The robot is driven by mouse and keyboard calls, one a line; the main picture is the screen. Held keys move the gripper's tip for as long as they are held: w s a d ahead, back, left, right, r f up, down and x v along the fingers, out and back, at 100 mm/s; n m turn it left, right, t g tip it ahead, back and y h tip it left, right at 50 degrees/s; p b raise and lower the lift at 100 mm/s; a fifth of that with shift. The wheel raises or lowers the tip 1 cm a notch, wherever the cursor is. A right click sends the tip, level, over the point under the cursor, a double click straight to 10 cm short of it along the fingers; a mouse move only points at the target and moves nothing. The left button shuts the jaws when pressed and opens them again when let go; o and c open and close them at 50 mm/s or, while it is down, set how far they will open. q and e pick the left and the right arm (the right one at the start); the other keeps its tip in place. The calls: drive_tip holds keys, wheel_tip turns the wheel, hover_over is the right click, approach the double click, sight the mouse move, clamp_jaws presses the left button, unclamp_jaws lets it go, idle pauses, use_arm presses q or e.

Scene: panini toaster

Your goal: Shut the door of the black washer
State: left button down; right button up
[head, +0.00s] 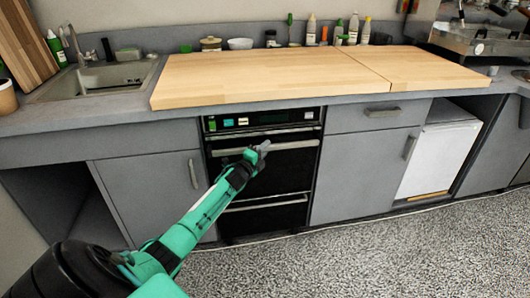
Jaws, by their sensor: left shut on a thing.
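The black washer (285,175) is built in under the counter, between grey cabinets. It has a control panel (240,122) on top, a bar handle (298,145) across its upper door and a second handle (275,204) lower down. The upper door looks upright and about in line with the cabinet fronts; I cannot tell whether a small gap is left. My left gripper (262,148) is at the middle of the upper handle, shut on it. My left forearm hides part of the washer's lower left front. My right gripper is not in view.
A wooden board (270,77) lies on the counter above the washer. A sink (95,78) is at the left, and bottles stand along the back. A white appliance (437,158) is under the counter at the right. The speckled floor (370,260) in front is clear.

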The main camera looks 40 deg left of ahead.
use_arm(q)
drive_tip(key=shift+a+r, duration=0.1)
drive_tip(key=c, duration=1.2)
unclamp_jaws()
drive_tip(key=shift+s, duration=0.1)
drive_tip(key=s+d+f+p, duration=0.1)
drive_tip(key=s+f, duration=0.1)
drive_tip(key=s, duration=1.1)
drive_tip(key=shift+s, duration=0.2)
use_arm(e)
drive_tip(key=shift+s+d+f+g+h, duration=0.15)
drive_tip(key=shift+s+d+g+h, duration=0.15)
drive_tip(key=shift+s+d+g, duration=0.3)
